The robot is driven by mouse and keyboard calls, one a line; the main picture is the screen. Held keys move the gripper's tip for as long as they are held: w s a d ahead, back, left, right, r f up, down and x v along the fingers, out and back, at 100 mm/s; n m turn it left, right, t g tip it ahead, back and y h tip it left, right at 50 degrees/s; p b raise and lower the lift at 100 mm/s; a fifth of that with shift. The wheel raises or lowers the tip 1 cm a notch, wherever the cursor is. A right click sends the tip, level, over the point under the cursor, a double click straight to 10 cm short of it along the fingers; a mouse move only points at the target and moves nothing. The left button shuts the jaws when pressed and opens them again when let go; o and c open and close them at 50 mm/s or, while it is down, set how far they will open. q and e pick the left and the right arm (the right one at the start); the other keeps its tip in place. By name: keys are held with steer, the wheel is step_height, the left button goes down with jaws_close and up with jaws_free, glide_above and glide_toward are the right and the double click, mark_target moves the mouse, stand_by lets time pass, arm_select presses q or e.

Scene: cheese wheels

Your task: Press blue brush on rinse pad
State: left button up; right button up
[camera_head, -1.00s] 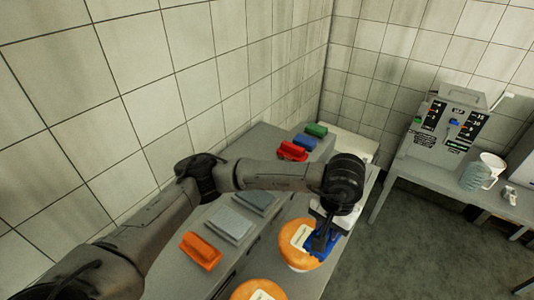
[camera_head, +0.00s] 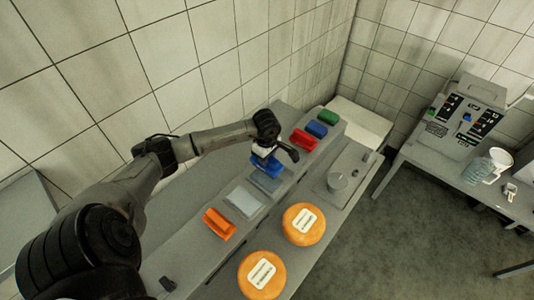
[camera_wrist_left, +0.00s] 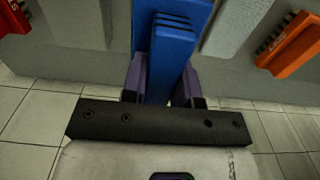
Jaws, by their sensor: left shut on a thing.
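My left gripper (camera_head: 265,158) is shut on the blue brush (camera_head: 260,166) above the row of pads. The brush also shows in the left wrist view (camera_wrist_left: 172,45), between the fingers of the left gripper (camera_wrist_left: 165,88). Beneath it in the head view is a blue-grey pad (camera_head: 270,184), partly hidden by the brush and gripper. I cannot tell whether the brush touches it. A lighter grey pad (camera_head: 243,202) lies next to it, toward the orange brush. My right gripper is not in view.
An orange brush (camera_head: 219,224) lies nearer. Red (camera_head: 303,139), blue (camera_head: 317,129) and green (camera_head: 328,117) blocks sit farther along the ledge.

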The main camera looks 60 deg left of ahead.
arm_select(q)
steer(key=shift+f+b, duration=1.7)
steer(key=shift+f, duration=1.3)
steer(key=shift+a, duration=0.1)
steer(key=shift+f+b, duration=0.6)
steer(key=shift+b, duration=0.15)
stand_by(0.5)
steer(key=shift+r+p, duration=1.75)
steer(key=shift+r, duration=1.85)
